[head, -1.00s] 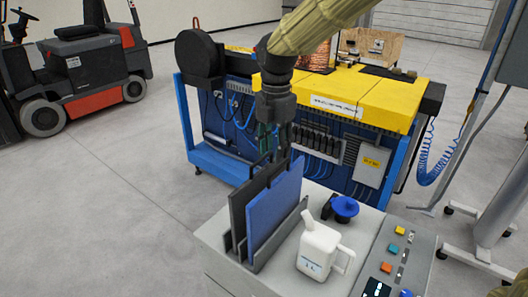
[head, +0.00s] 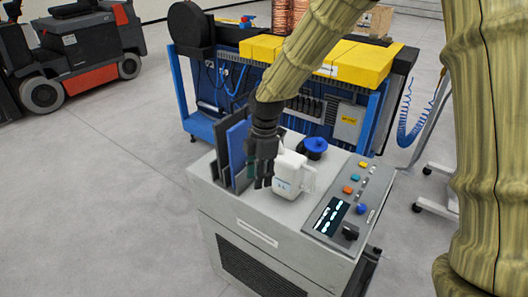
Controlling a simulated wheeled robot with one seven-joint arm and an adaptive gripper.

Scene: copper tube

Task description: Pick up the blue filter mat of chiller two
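The blue filter mat (head: 237,157) stands upright in a rack on top of the grey chiller cabinet (head: 262,225), to the right of dark grey mats (head: 221,150). My gripper (head: 261,184) points down just right of the blue mat, between it and the white jug (head: 289,174). It hides the mat's right edge and overlaps the jug's left side in the picture. I cannot tell whether it touches either one. Its dark fingers are small and bunched in this view, so their opening is unclear. No mat is visibly held.
A blue-capped item (head: 314,147) stands behind the jug. The control panel (head: 340,210) with coloured buttons lies to the right. A yellow-topped blue machine (head: 345,65) stands behind the chiller. A forklift (head: 80,50) is parked at the far left. The floor at left is clear.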

